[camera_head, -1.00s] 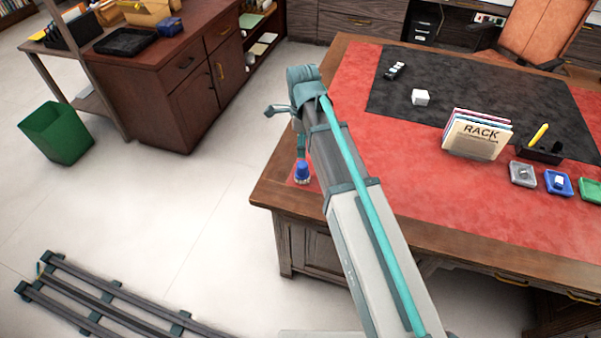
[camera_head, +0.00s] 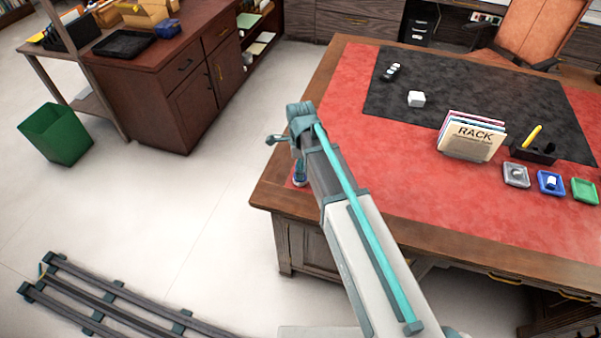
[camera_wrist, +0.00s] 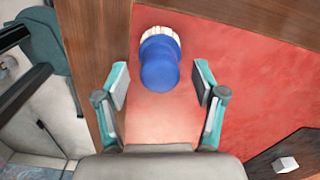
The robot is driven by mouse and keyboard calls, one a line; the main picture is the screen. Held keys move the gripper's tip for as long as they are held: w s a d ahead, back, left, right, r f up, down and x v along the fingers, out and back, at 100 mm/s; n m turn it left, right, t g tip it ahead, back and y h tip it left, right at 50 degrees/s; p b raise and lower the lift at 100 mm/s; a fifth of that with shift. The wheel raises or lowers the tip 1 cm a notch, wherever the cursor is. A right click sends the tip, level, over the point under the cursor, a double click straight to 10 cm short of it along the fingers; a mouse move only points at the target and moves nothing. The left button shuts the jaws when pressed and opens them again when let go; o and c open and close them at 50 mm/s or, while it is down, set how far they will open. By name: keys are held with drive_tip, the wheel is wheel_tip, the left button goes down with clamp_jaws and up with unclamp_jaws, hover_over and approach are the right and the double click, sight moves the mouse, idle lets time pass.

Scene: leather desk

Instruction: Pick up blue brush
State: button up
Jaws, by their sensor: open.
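My gripper (camera_wrist: 161,82) is open, with one finger to the left of the handle and one to the right. I see a gap on both sides, and how far the fingers are above the brush is hard to tell. In the head view my gripper (camera_head: 300,178) is over the desk's left corner, mostly behind my arm, and the brush is hidden there.
On the desk (camera_head: 275,197) are a white cube (camera_head: 416,99), a dark object (camera_head: 391,72), a rack of folders (camera_head: 472,136), a black pen tray (camera_head: 533,152) and small grey, blue and green trays at the right. The desk's left edge is close to my gripper.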

drive_tip(key=shift+f, duration=0.55)
drive_tip(key=c, duration=1.2)
drive_tip(key=shift+c, duration=0.2)
drive_tip(key=shift+r, duration=0.15)
drive_tip(key=shift+r, duration=0.85)
drive_tip(key=s+d+r+b, duration=0.2)
drive_tip(key=s+r, duration=0.3)
drive_tip(key=s, duration=0.1)
drive_tip(key=s+d+r+b, duration=0.2)
drive_tip(key=s+r+b, duration=0.1)
drive_tip(key=s+r, duration=0.3)
drive_tip(key=shift+s, duration=0.75)
